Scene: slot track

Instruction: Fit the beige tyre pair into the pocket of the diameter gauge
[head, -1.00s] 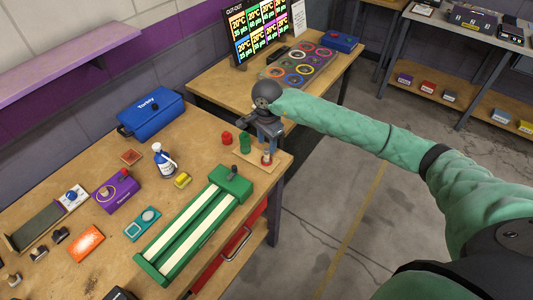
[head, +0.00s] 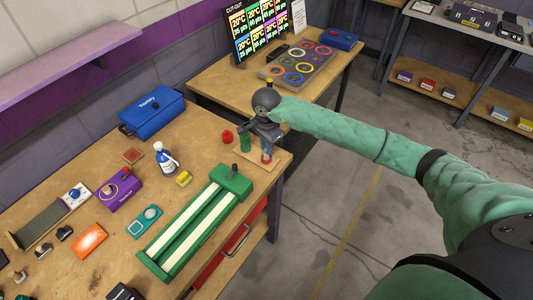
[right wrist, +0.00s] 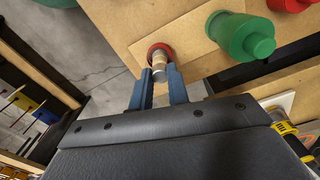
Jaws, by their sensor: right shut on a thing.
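I cannot tell for certain which object is the diameter gauge; a teal device with a round face (head: 146,221) lies left of the green track. My left gripper is out of view.
A green stepped cylinder (head: 244,143) and a red one (head: 227,136) stand close left of the gripper. A green track with two cream strips (head: 196,222) lies nearer. A blue-and-white bottle (head: 166,160), yellow block (head: 184,178) and purple box (head: 119,190) stand farther left.

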